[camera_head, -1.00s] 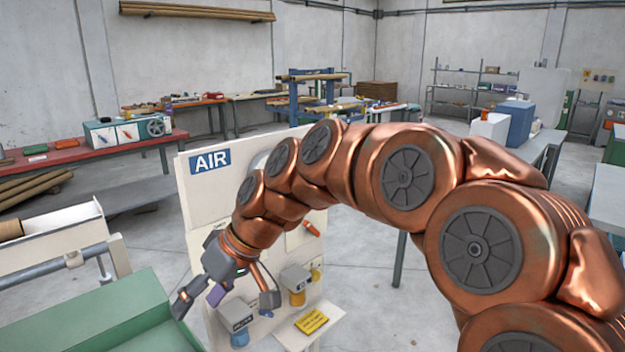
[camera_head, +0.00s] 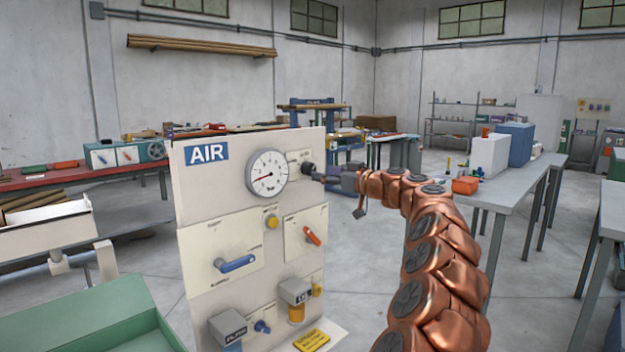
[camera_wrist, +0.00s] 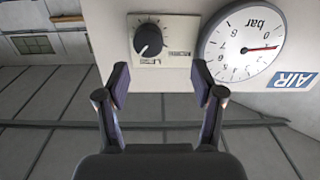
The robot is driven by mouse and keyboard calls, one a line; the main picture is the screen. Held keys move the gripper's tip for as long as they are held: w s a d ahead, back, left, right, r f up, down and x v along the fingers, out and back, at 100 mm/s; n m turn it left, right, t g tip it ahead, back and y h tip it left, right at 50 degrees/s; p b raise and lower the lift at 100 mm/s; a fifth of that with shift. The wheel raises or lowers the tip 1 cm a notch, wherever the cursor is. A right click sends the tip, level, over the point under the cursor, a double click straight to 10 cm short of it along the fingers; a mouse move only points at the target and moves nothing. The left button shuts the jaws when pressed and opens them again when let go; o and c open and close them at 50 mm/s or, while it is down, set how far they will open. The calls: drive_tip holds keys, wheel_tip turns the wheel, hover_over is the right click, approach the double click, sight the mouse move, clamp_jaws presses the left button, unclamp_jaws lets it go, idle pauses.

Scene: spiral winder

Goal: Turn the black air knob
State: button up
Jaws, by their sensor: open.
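The black air knob (camera_head: 308,169) is at the upper right of the white AIR panel (camera_head: 205,200), just right of the gauge. The wrist view shows the round black knob (camera_wrist: 149,41) with a white pointer line on a pale plate marked "LESS". My gripper (camera_head: 325,177) reaches toward it from the right. In the wrist view my gripper (camera_wrist: 160,82) is open and empty. Its two fingers stand apart, below the knob in the picture, with the knob ahead between their lines. I see no contact.
The round gauge (camera_head: 267,172), marked bar, sits close beside the knob. A blue lever (camera_head: 237,264), an orange-red lever (camera_head: 312,236) and a yellow button (camera_head: 271,222) are lower on the panel. A grey table (camera_head: 500,190) stands to the right.

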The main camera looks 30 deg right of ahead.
sight(312, 169)
drive_tip(key=shift+h, duration=0.3)
drive_tip(key=shift+d+p+x, duration=0.2)
drive_tip(key=shift+p+x, duration=0.1)
drive_tip(key=shift+x, duration=0.9)
drive_tip(key=shift+d+p+x, duration=0.2)
drive_tip(key=shift+p+x, duration=0.05)
drive_tip(key=shift+x, duration=1)
drive_tip(key=shift+d+p+x, duration=0.25)
drive_tip(key=shift+p+x, duration=0.05)
drive_tip(key=shift+x, duration=0.9)
drive_tip(key=shift+w, duration=0.2)
drive_tip(key=shift+f, duration=0.1)
drive_tip(key=c, duration=1.1)
